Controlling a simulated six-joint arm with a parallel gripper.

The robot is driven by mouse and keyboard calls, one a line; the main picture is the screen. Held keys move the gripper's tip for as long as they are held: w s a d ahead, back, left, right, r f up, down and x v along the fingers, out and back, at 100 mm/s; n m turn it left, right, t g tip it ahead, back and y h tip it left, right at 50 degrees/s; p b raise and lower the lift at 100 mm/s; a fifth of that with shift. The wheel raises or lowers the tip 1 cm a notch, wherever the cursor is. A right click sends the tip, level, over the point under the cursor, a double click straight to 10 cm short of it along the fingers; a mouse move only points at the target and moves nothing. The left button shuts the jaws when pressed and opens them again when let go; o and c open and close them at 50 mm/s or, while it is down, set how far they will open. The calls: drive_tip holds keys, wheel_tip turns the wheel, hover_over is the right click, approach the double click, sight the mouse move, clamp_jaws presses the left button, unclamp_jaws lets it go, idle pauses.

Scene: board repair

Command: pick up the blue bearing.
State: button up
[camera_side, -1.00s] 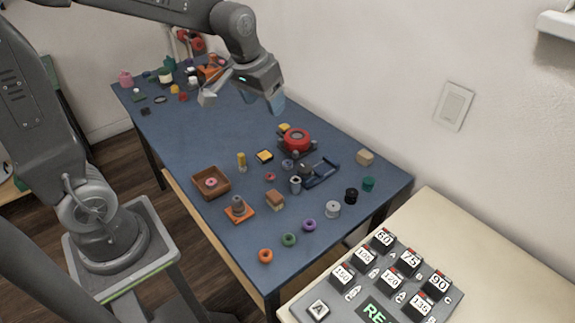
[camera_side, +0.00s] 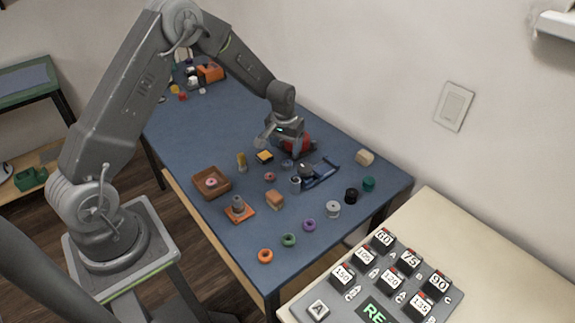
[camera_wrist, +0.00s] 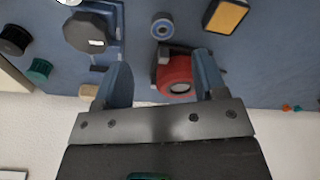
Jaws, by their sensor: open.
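The blue bearing (camera_side: 287,164) is a small ring lying on the blue table, in front of the red round part. My gripper (camera_side: 282,147) is above the table near the red part, behind the bearing. In the wrist view my gripper (camera_wrist: 162,76) is open, its fingers wide apart with nothing held. The side view partly hides the red part behind the gripper.
The red part (camera_wrist: 175,74) shows between my fingers in the wrist view. A blue frame (camera_side: 322,174), a grey cylinder (camera_side: 295,184) and a yellow-topped black block (camera_side: 265,156) stand close to the bearing. A brown tray (camera_side: 211,195) is at the left.

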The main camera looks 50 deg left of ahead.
sight(288, 163)
drive_tip(key=f, duration=0.5)
drive_tip(key=w+f, duration=0.1)
drive_tip(key=f, duration=0.2)
drive_tip(key=shift+a, duration=0.4)
drive_tip(key=shift+c, duration=0.4)
drive_tip(key=c, duration=0.9)
drive_tip(key=shift+c, duration=0.2)
drive_tip(key=shift+r, duration=0.1)
